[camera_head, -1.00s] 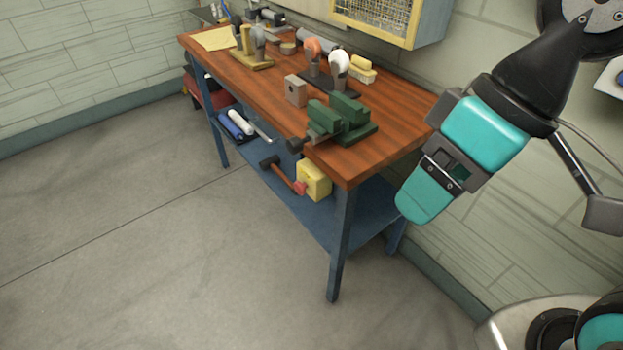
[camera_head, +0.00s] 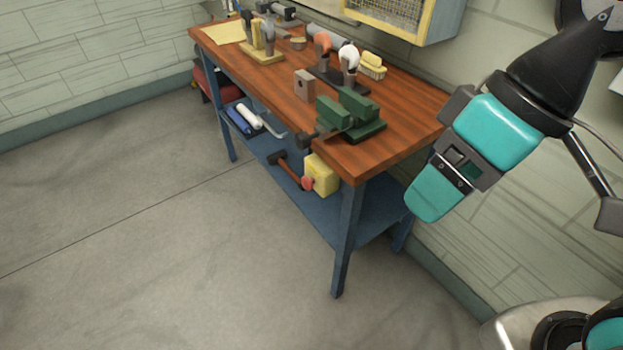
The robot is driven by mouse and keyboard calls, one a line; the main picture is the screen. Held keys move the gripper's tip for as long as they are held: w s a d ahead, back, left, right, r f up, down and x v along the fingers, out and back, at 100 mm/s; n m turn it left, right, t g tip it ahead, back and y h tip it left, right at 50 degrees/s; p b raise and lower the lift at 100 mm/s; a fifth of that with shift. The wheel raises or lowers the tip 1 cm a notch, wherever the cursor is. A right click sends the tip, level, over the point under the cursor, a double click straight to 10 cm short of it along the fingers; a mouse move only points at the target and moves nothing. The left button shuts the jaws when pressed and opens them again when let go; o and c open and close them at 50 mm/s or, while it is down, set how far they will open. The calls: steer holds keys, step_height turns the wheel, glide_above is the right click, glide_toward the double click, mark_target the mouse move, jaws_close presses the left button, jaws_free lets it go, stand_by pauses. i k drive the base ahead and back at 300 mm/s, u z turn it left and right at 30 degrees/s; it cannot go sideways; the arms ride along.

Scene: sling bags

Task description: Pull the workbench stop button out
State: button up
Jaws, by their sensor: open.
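The stop button is a red knob (camera_head: 308,183) on a yellow box (camera_head: 322,175). The box sits under the near front edge of the workbench top (camera_head: 385,160), and the knob faces the open floor. My gripper (camera_head: 450,170) is at the turquoise and grey end of my arm, right of the bench's near corner in the picture. It is open and well apart from the knob. Its fingertips are hard to make out from this angle.
A green vise (camera_head: 350,115) stands on the bench top above the box. A hammer (camera_head: 286,165) and blue and white rolls (camera_head: 243,117) lie on the blue lower shelf (camera_head: 385,212). Tools fill the far bench top. The floor (camera_head: 150,240) in front is clear.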

mark_target(306, 183)
steer(key=k, duration=1.3)
steer(key=u, duration=0.65)
steer(key=i, duration=0.5)
steer(key=u, duration=0.65)
steer(key=i, duration=0.7)
steer(key=z, duration=0.8)
steer(key=i, duration=0.6)
steer(key=z, duration=0.65)
